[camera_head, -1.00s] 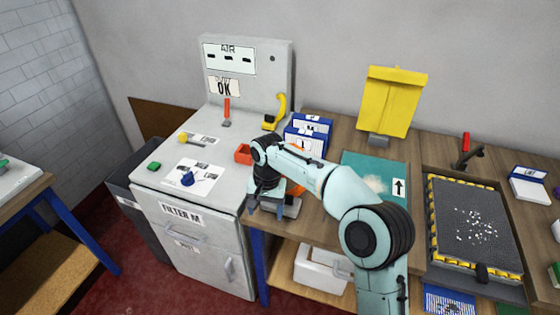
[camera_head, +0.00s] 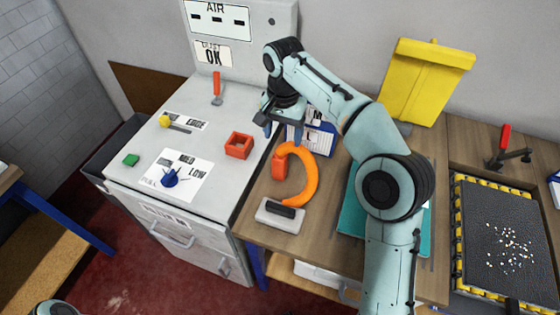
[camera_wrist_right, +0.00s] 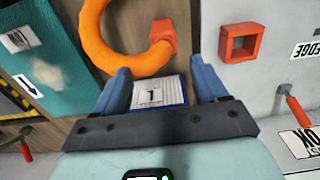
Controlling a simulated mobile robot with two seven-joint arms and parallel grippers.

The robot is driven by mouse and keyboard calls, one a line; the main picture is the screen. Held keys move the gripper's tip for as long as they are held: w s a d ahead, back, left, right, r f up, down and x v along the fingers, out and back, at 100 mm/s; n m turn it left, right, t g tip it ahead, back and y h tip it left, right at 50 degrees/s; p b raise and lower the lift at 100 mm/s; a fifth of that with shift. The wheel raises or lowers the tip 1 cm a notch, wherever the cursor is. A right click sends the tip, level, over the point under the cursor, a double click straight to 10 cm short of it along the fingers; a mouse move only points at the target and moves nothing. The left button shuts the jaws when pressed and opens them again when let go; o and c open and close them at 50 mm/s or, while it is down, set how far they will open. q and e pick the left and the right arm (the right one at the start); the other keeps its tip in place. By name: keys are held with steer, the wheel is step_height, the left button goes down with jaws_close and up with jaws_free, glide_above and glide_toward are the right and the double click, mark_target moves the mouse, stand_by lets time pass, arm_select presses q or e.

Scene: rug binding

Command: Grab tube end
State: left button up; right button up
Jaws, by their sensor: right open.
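The orange curved tube (camera_head: 308,185) lies on the wooden bench, bent like a hook. Its squared end block (camera_head: 279,167) is near the bench's left edge, by the grey machine. My right gripper (camera_head: 284,132) is just beyond that end, pointing down, its jaws open. In the right wrist view, the tube (camera_wrist_right: 97,45) and its end block (camera_wrist_right: 163,33) lie ahead of the open fingers (camera_wrist_right: 163,72), with nothing held between them. My left gripper is out of view.
A red-orange square socket (camera_head: 239,145) stands on the grey machine top (camera_head: 215,120). Blue-and-white boxes (camera_head: 320,137) are behind the gripper. A grey block with a black handle (camera_head: 280,215) lies in front of the tube. A teal mat (camera_head: 350,222) is at right.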

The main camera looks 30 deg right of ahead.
mark_target(280, 155)
steer(key=f, duration=0.2)
steer(key=f+b, duration=0.1)
steer(key=f, duration=0.2)
steer(key=shift+s+a, duration=0.1)
steer(key=shift+s, duration=0.1)
steer(key=shift+w+f, duration=0.15)
steer(key=shift+f, duration=0.4)
steer(key=f, duration=0.1)
steer(key=f+b, duration=0.1)
steer(key=f, duration=0.3)
steer(key=shift+w+a, duration=0.15)
steer(key=shift+a, duration=0.15)
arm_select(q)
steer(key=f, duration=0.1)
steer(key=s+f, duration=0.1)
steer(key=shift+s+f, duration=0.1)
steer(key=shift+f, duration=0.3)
arm_select(e)
steer(key=c, duration=1.1)
steer(key=shift+r, duration=0.1)
steer(key=shift+c, duration=0.2)
